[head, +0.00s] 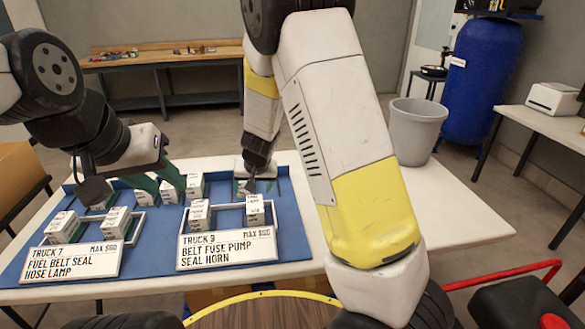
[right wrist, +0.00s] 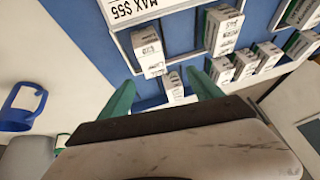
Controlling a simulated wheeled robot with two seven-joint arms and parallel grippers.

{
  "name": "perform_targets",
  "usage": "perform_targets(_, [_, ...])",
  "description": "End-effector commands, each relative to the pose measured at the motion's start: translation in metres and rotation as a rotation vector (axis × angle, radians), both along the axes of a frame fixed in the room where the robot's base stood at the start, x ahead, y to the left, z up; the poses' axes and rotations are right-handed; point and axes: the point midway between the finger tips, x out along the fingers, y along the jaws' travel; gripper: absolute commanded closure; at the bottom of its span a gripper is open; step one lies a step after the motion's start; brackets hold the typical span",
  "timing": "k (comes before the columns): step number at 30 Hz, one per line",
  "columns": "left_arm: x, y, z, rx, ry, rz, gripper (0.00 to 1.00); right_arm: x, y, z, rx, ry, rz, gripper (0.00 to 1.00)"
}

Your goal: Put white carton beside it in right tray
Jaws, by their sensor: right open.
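The right tray (head: 228,207), behind the "TRUCK 9" sign (head: 227,249), holds two white cartons, one at its left (head: 200,214) and one at its right (head: 255,210). They also show in the right wrist view, at right (right wrist: 225,30) and left (right wrist: 148,50). My right gripper (head: 260,181) is open, low behind this tray. In the right wrist view, a white carton (right wrist: 172,86) outside the tray lies between its green fingers (right wrist: 163,98); whether they touch it I cannot tell. My left gripper (head: 160,181) looks open over the back row.
The left tray (head: 88,214), behind the "TRUCK 7" sign (head: 72,262), holds white cartons. More cartons (head: 194,185) stand in a row behind the trays on the blue mat (head: 150,238). The white table (head: 455,228) is clear at right. A grey bin (head: 416,130) stands beyond it.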

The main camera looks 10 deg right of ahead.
Motion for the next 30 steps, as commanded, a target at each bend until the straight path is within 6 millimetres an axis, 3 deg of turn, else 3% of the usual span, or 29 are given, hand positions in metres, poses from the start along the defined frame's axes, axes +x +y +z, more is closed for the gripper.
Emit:
perform_targets(1, [0.0,0.0,0.0,0.0,0.0,0.0,0.64,-0.007,-0.004,0.027,0.059,-0.001,0.001,0.26])
perform_targets(6, [0.0,0.0,0.0,0.0,0.0,0.0,0.64,-0.053,-0.019,0.103,0.2,0.014,0.053,0.26])
perform_targets(12, [0.0,0.0,0.0,0.0,0.0,0.0,0.64,-0.122,-0.053,0.177,0.255,-0.005,0.113,0.26])
perform_targets(15, [0.0,0.0,0.0,0.0,0.0,0.0,0.64,-0.162,-0.074,0.202,0.234,-0.023,0.131,0.26])
perform_targets(21, [0.0,0.0,0.0,0.0,0.0,0.0,0.64,-0.235,-0.116,0.226,0.126,-0.056,0.121,0.26])
perform_targets(24, [0.0,0.0,0.0,0.0,0.0,0.0,0.64,-0.259,-0.131,0.229,0.071,-0.066,0.101,0.26])
perform_targets(30, [0.0,0.0,0.0,0.0,0.0,0.0,0.64,-0.279,-0.143,0.229,0.019,-0.07,0.078,0.26])
